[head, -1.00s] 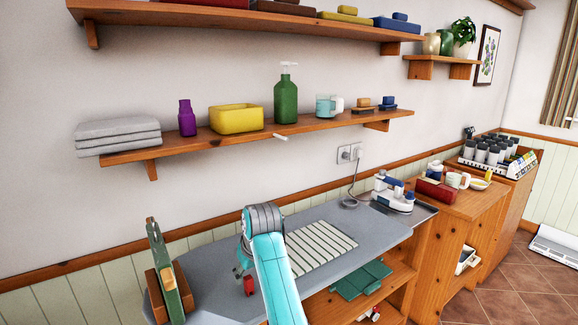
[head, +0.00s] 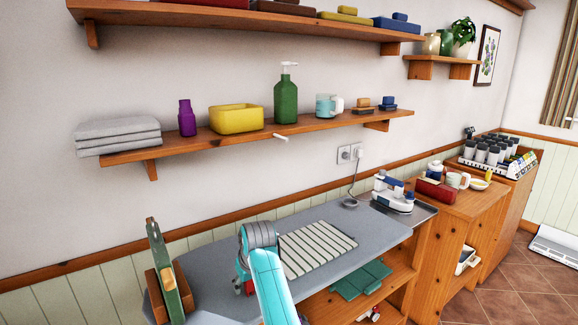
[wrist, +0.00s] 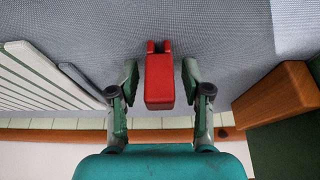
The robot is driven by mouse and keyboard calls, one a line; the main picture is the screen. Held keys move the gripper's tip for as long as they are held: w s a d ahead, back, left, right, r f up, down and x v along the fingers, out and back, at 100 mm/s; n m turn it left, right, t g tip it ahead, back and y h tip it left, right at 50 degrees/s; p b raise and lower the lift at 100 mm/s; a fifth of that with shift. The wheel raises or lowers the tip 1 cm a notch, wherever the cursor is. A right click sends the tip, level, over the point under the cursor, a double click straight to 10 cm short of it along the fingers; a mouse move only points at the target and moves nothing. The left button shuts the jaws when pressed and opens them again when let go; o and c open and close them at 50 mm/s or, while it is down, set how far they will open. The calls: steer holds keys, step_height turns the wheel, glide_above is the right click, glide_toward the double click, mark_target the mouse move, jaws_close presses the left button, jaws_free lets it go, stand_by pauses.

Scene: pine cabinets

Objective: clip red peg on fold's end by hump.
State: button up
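The red peg (wrist: 159,82) stands between the two fingers of my gripper (wrist: 160,78) in the wrist view. My gripper is open, with a narrow gap on each side of the peg. The peg's two prongs point up in that picture, over the grey worktop. A striped cloth (head: 317,249) lies flat on the worktop, to the right of my arm in the head view. It also shows at the left of the wrist view (wrist: 32,75), with a grey strip beside it. My arm hides most of the gripper area in the head view. I cannot make out a hump.
A wooden block (wrist: 275,95) stands right of my gripper in the wrist view. A tall green and wooden object (head: 166,270) stands at the worktop's left end. An iron (head: 392,193) stands at the far right end. Shelves hang above; bare worktop (head: 205,268) lies left of my arm.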

jaws_close()
steer(key=shift+r, duration=3.1)
steer(key=shift+r, duration=0.1)
steer(key=shift+r, duration=2.45)
steer(key=shift+f, duration=0.1)
